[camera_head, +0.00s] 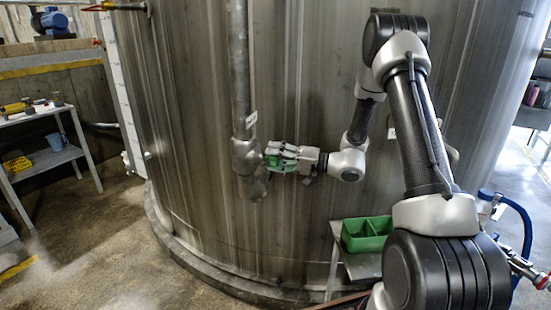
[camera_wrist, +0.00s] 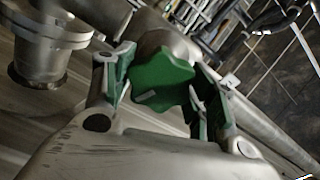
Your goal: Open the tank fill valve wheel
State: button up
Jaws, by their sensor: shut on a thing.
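The green valve wheel (camera_wrist: 162,82) is a lobed knob with a pale mark on its face, between the two fingers of my gripper (camera_wrist: 165,88) in the wrist view. My gripper is shut on it. In the head view, my gripper (camera_head: 272,158) reaches left to the grey valve body (camera_head: 244,155) on the vertical pipe. Fingers largely hide the wheel in that view. The large steel tank (camera_head: 200,120) stands behind the pipe.
A green divided bin (camera_head: 367,233) sits on a small stand right of the pipe. A shelf table (camera_head: 45,155) with a blue mug stands at the left. Another pipe flange (camera_wrist: 45,35) is at the wrist view's upper left. Floor at the lower left is mostly clear.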

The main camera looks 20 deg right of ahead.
jog(key=n, duration=0.5)
jog(key=shift+s+f, duration=0.1)
dwell(0.5)
jog(key=o, duration=1)
jog(key=shift+d, duration=0.1)
jog(key=v, duration=1.2)
